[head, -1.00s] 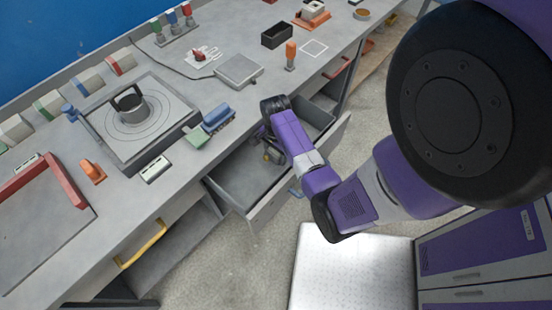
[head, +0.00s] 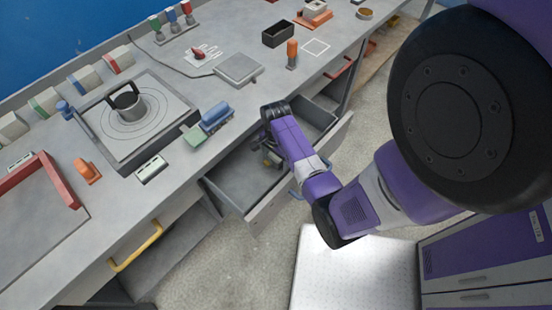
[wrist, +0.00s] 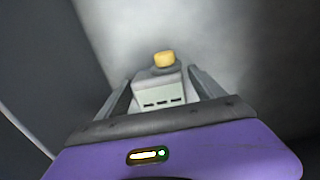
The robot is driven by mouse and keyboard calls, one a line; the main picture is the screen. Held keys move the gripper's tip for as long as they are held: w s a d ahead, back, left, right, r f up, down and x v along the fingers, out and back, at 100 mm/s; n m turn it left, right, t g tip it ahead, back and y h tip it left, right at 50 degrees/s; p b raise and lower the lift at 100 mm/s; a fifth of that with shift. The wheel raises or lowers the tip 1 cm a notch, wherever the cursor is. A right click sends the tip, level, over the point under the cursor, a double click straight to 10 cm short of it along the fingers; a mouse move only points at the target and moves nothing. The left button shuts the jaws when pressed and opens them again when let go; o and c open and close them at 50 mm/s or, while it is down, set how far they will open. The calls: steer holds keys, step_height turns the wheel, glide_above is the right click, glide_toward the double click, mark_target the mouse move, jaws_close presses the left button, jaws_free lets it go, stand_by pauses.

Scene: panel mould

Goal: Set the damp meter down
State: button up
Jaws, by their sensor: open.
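The damp meter is a pale grey body (wrist: 158,93) with dark slots and a yellow cap (wrist: 164,59), seen in the wrist view. It is in the open drawer (head: 232,184), and its yellow end shows small in the head view (head: 269,160). My gripper (wrist: 162,82) is open, with one finger on each side of the meter; it reaches down into the drawer in the head view (head: 268,148). I cannot tell whether the fingers touch the meter. My wrist hides part of the drawer and meter in the head view.
The grey bench (head: 225,90) runs above the drawer. A blue and green tool (head: 214,117) lies near its edge, with a pale green device (head: 151,169) further left. An orange-topped post (head: 292,53) stands on the right. A yellow handle (head: 137,247) sticks out at lower left.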

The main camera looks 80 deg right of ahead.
steer(key=shift+r, duration=0.15)
step_height(320, 180, up, 8)
steer(key=p, duration=0.8)
steer(key=shift+f, duration=0.2)
